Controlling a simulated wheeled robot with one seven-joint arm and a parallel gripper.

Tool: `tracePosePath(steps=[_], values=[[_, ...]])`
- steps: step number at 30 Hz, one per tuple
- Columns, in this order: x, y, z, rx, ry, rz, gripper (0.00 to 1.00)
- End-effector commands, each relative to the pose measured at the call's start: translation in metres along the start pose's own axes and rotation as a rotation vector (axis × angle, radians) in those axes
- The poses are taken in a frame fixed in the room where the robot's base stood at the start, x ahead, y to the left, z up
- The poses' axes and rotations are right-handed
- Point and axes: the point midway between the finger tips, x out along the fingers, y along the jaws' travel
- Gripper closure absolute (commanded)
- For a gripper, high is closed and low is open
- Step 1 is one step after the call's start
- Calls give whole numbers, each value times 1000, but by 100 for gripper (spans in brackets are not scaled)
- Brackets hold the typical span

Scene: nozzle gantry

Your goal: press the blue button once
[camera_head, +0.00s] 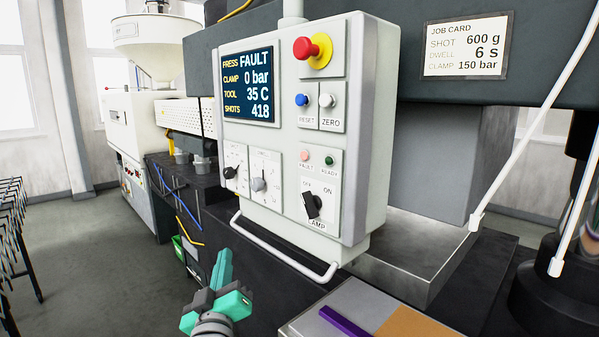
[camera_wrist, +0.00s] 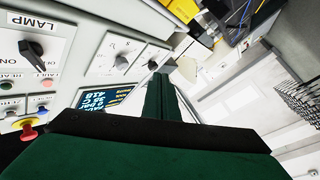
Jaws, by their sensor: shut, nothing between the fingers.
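The blue button (camera_head: 301,100) is a small round push button on the front of a white control panel (camera_head: 383,130). It sits above a label reading RESET, left of a white ZERO button (camera_head: 326,101) and below a red emergency stop knob (camera_head: 306,48). My gripper (camera_head: 224,262), with green fingers, is shut and empty. It is below and left of the panel in the head view, well apart from the blue button. In the wrist view the closed fingers (camera_wrist: 160,85) point past the panel, and the red knob (camera_wrist: 28,131) shows at the left edge.
The panel's screen (camera_head: 247,84) reads PRESS FAULT, CLAMP 0 bar, TOOL 35 C, SHOTS 418. A black selector (camera_head: 311,206) and two dials are lower on the panel. A handle bar (camera_head: 285,258) juts out below it. A tray (camera_head: 365,310) holds a purple bar.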

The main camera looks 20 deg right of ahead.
Motion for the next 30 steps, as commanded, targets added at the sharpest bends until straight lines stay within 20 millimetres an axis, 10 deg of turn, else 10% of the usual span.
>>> tracePosePath(steps=[18, 30], values=[[30, 188, -204, 27, 12, 165, 100], [16, 235, -247, 44, 8, 188, 100]])
